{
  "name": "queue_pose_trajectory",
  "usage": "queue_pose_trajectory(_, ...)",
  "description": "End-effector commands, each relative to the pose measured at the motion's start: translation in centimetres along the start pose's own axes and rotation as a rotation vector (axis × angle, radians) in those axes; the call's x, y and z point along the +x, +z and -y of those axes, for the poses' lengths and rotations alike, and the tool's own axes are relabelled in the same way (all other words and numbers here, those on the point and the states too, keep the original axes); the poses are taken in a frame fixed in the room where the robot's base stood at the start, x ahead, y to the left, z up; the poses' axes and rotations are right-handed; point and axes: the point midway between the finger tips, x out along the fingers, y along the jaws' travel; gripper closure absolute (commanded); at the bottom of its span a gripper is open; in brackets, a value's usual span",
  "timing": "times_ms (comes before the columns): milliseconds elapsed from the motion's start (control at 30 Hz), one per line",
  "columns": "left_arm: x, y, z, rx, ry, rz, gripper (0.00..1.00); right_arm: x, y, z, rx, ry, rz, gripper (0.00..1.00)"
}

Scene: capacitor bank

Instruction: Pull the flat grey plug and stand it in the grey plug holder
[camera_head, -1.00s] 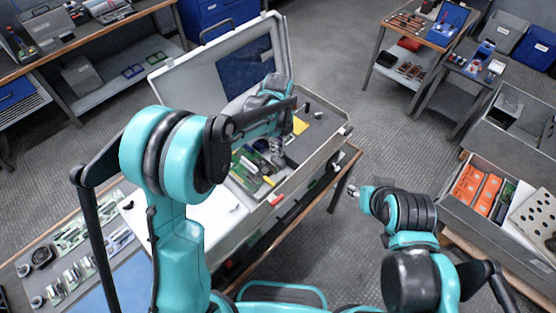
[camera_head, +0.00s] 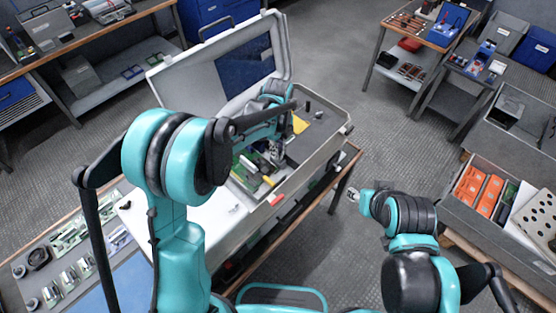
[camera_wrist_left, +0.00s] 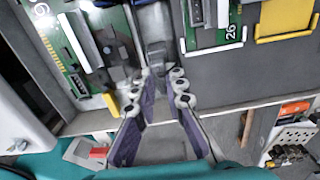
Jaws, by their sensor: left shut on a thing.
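My left gripper (camera_wrist_left: 163,78) is over the inside of the open case (camera_head: 318,158), its two purple-grey fingers pointing in. It is shut on a grey piece (camera_wrist_left: 155,54), which looks like the flat grey plug. The fingertips hide part of it, and I cannot tell whether it is clear of its socket. In the head view my left arm covers most of this gripper. I cannot pick out the grey plug holder for sure. My right gripper (camera_head: 355,195) is away from the case, over the floor, too small to tell open from shut.
Green circuit boards (camera_wrist_left: 85,45) stand left of the fingers, and another board (camera_wrist_left: 212,22) with a yellow-framed part (camera_wrist_left: 287,18) is to the right. The case lid (camera_head: 218,68) stands up at the back. A drawer with orange parts (camera_head: 478,188) is at the right.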

Motion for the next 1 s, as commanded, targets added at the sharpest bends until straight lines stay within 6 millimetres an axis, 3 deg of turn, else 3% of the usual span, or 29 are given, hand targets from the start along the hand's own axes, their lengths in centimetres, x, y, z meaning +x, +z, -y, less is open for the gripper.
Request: queue_pose_trajectory(1000,1.2,0.0,0.0,0.000,0.000,0.000,1.00,0.8,0.6,0.0,0.000,0.000,0.000,0.60)
